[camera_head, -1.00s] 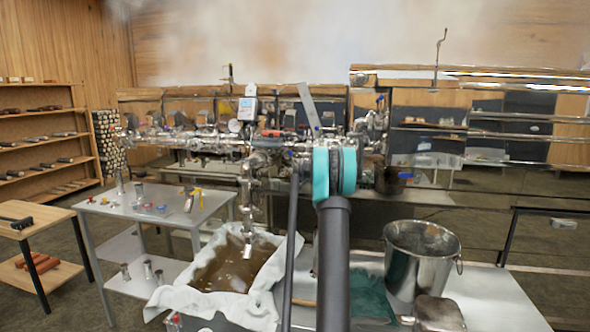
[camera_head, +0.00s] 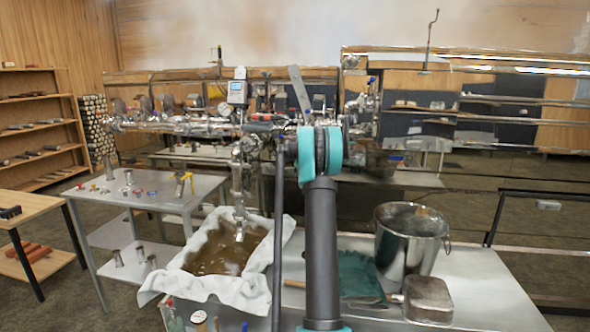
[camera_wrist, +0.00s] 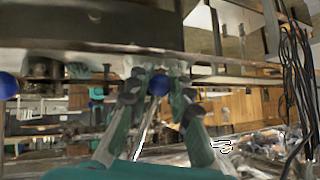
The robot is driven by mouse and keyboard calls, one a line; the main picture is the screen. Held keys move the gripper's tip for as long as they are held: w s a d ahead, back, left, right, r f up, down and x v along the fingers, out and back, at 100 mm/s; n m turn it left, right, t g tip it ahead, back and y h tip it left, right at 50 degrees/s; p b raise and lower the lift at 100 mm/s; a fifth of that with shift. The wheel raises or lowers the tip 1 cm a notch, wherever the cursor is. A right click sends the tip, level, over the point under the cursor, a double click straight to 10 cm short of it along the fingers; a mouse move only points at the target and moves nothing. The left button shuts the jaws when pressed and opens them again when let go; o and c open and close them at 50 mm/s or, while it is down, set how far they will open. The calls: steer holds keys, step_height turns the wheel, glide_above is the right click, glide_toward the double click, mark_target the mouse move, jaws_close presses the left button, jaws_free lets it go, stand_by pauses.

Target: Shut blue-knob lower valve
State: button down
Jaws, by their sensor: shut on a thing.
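In the wrist view, a round blue knob (camera_wrist: 159,84) sits between the two fingers of my gripper (camera_wrist: 158,93), which is shut on it. A second blue knob (camera_wrist: 8,86) shows at the far left edge of that view, apart from the fingers. In the head view, my arm covers the gripper and the held knob. The shiny valve pipework (camera_head: 242,165) hangs left of my arm, over a cloth-lined tub (camera_head: 262,290) with brown liquid in it. Which way the valve is turned cannot be told.
A steel bucket (camera_head: 408,244) and a metal box (camera_head: 428,298) stand on the bench right of my arm. A grey table (camera_head: 125,205) with small parts is at left. A large metal surface (camera_wrist: 70,22) lies close above the fingers in the wrist view.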

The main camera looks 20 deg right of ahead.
steer(key=shift+s+d+f+n+g+h, duration=0.15)
steer(key=shift+s+d+n+g+h, duration=0.3)
steer(key=shift+d, duration=0.2)
steer(key=shift+s+d+f+n+g+h, duration=0.2)
steer(key=shift+s+d+g+h, duration=0.2)
steer(key=shift+d+h, duration=0.2)
steer(key=shift+s+d+f+n+g+h, duration=0.15)
steer(key=shift+s+d+n+g+h, duration=0.25)
steer(key=shift+d, duration=0.25)
steer(key=shift+s, duration=0.1)
steer(key=c, duration=1.3)
jaws_free()
steer(key=shift+c, duration=0.2)
steer(key=shift+r, duration=0.1)
steer(key=v, duration=1.1)
steer(key=shift+s+a+r, duration=0.2)
steer(key=shift+s, duration=0.1)
